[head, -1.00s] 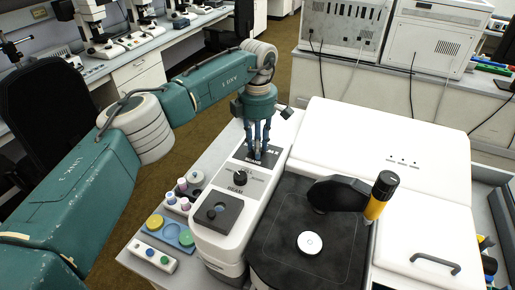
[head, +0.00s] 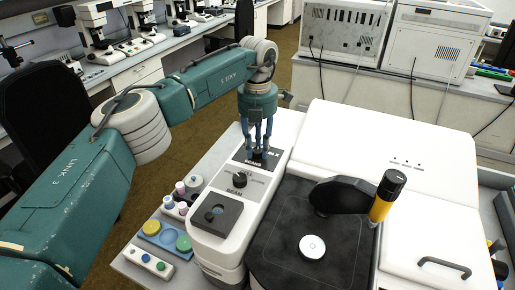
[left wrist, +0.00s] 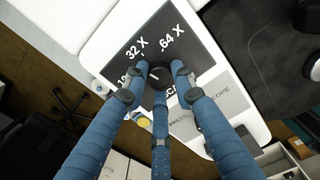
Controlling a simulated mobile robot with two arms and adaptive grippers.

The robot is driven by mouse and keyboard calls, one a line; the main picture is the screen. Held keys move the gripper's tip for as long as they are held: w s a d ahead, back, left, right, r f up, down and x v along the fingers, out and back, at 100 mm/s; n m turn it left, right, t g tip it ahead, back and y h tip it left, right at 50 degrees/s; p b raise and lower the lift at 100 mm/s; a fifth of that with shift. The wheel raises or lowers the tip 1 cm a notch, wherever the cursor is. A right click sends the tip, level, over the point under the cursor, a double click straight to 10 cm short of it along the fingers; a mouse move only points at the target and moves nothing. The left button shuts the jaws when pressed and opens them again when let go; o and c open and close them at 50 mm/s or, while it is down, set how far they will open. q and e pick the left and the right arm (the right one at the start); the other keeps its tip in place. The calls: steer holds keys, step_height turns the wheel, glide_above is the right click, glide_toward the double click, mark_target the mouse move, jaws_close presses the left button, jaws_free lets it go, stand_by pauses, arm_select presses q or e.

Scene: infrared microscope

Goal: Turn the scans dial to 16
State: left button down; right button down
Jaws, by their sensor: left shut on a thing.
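The scans dial (left wrist: 158,76) is a small black knob with a white pointer line on a dark panel (left wrist: 145,25), with "32 X" and "64 X" printed beyond it. Another label at the left is partly hidden by a finger. My left gripper (left wrist: 156,82) has its three blue fingers closed around the dial. In the head view the left gripper (head: 259,150) points down onto the same panel at the far end of the white instrument (head: 215,250), and its fingers hide most of the dial. My right gripper is not in view.
A second black knob (head: 239,181) labelled BEAM sits nearer on the instrument, with a dark square sample plate (head: 217,212) below it. A black arm with a yellow-banded eyepiece (head: 383,205) stands at the right. Small coloured containers (head: 183,243) lie left of the instrument.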

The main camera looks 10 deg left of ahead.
mark_target(258, 150)
arm_select(q)
steer(key=n, duration=0.4)
steer(key=shift+w+r+n+b, duration=0.1)
steer(key=shift+n+b, duration=0.2)
steer(key=shift+b, duration=0.1)
steer(key=n, duration=0.4)
steer(key=shift+b, duration=0.35)
steer(key=shift+n, duration=0.3)
steer(key=c, duration=1.4)
jaws_free()
step_height(258, 150, up, 12)
